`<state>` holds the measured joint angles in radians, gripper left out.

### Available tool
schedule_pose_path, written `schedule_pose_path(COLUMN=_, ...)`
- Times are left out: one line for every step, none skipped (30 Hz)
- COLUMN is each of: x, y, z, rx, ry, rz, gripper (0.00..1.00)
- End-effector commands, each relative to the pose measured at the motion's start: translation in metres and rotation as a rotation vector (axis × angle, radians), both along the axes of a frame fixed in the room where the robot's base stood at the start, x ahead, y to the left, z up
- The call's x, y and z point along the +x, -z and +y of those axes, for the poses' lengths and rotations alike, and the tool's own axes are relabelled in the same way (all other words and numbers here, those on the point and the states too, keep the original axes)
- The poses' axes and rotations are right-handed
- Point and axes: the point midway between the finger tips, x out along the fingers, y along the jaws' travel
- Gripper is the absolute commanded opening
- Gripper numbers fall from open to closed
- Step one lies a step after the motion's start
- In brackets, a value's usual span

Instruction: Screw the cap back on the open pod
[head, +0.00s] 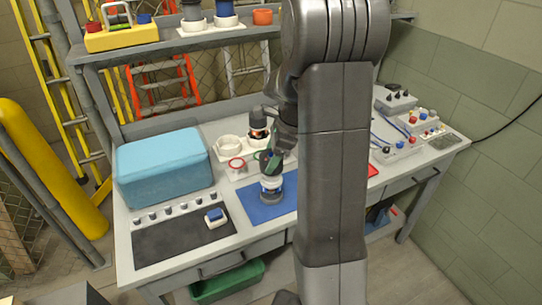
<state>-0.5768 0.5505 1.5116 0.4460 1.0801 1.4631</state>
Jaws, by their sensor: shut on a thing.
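A pod (271,189) with white and dark bands stands upright on the blue mat (247,206) at the middle of the bench. My gripper (272,163) is directly above it, pointing down. It is shut on what looks like the dark cap, at or just over the pod's top. The cap is small and mostly hidden by the fingers, so I cannot tell whether it touches the pod or sits straight. Another dark pod with an orange band (258,132) stands behind, by the white holder (229,146).
A light-blue case (164,167) stands at left behind a black mat (185,240) with a blue-and-white block (215,217). Switch boxes (398,147) stand at right. A shelf (160,45) runs above the back. My arm hides the bench's centre right.

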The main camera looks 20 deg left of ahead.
Motion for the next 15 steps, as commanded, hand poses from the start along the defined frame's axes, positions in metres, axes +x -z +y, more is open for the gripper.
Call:
schedule_pose_path(x=-0.0001, y=0.0014, z=0.0001, rx=0.000, ry=0.000, rz=0.000, gripper=0.43)
schedule_pose_path(x=-0.0001, y=0.0020, z=0.0000, rx=0.000, ry=0.000, rz=0.000, gripper=0.43)
schedule_pose_path(x=-0.0002, y=0.0028, z=0.0001, rx=0.000, ry=0.000, rz=0.000, gripper=0.43)
schedule_pose_path(x=-0.0002, y=0.0035, z=0.0002, rx=0.000, ry=0.000, rz=0.000, gripper=0.43)
schedule_pose_path(x=-0.0002, y=0.0041, z=0.0001, rx=0.000, ry=0.000, rz=0.000, gripper=0.43)
schedule_pose_path(x=-0.0002, y=0.0050, z=0.0002, rx=0.000, ry=0.000, rz=0.000, gripper=0.43)
schedule_pose_path(x=-0.0003, y=0.0056, z=0.0003, rx=0.000, ry=0.000, rz=0.000, gripper=0.43)
schedule_pose_path(x=-0.0002, y=0.0063, z=0.0002, rx=0.000, ry=0.000, rz=0.000, gripper=0.43)
schedule_pose_path(x=-0.0003, y=0.0070, z=0.0003, rx=0.000, ry=0.001, rz=0.000, gripper=0.43)
schedule_pose_path(x=-0.0002, y=0.0076, z=0.0003, rx=0.000, ry=0.001, rz=0.000, gripper=0.43)
schedule_pose_path(x=-0.0003, y=0.0083, z=0.0003, rx=0.000, ry=0.001, rz=0.000, gripper=0.43)
schedule_pose_path(x=-0.0003, y=0.0090, z=0.0004, rx=0.000, ry=0.001, rz=0.000, gripper=0.43)
schedule_pose_path(x=-0.0003, y=0.0096, z=0.0004, rx=0.000, ry=0.001, rz=0.000, gripper=0.43)
schedule_pose_path(x=-0.0003, y=0.0101, z=0.0004, rx=0.000, ry=0.001, rz=0.000, gripper=0.43)
schedule_pose_path(x=-0.0003, y=0.0105, z=0.0004, rx=0.000, ry=0.001, rz=0.000, gripper=0.43)
